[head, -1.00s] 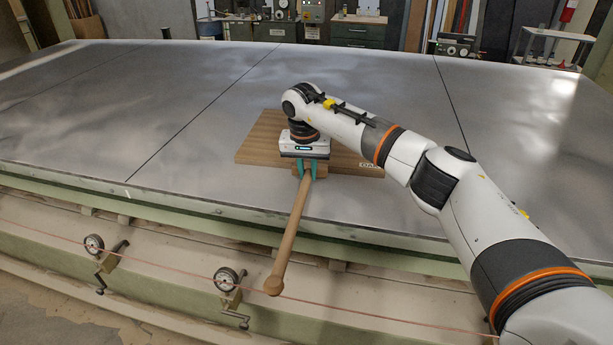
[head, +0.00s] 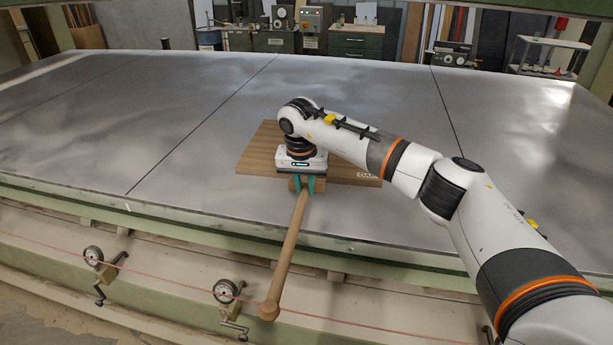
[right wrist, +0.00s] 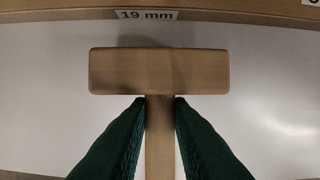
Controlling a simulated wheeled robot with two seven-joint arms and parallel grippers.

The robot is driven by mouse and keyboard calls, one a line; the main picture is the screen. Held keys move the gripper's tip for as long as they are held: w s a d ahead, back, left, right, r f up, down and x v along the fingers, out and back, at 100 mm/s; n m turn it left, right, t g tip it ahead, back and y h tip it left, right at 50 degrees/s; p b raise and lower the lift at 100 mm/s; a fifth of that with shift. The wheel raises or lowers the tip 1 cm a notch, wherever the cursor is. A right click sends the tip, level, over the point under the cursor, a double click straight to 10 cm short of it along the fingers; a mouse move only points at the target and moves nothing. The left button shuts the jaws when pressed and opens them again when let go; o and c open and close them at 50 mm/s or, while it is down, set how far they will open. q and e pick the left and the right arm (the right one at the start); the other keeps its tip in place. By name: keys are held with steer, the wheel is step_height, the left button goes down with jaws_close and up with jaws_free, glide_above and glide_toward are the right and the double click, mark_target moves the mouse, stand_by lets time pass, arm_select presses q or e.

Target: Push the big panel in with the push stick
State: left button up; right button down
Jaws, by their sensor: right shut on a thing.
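The big panel (head: 257,155) is a brown wooden board lying flat on the grey metal plate, near its front edge. My right gripper (head: 303,186) is over the plate at the panel's near edge, shut on the push stick (head: 285,255). The stick's round knob end hangs out past the plate's front edge, towards me. In the right wrist view the stick's T-shaped head (right wrist: 159,71) lies square to the panel's edge (right wrist: 220,16), with a strip of bare plate between them. That edge carries a "19 mm" label. My left gripper is out of view.
The metal plate (head: 110,115) is bare around the panel, with thin dark seams. A green beam crosses the top of the picture. Cabinets (head: 356,42) stand behind.

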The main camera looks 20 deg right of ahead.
mark_target(300, 203)
steer(key=s+a, duration=0.1)
steer(key=s+a+r+p, duration=0.1)
steer(key=s, duration=0.1)
steer(key=s+a+p, duration=0.1)
steer(key=s, duration=0.1)
steer(key=shift+r, duration=0.4)
steer(key=shift+s+a, duration=0.1)
steer(key=shift+s, duration=0.15)
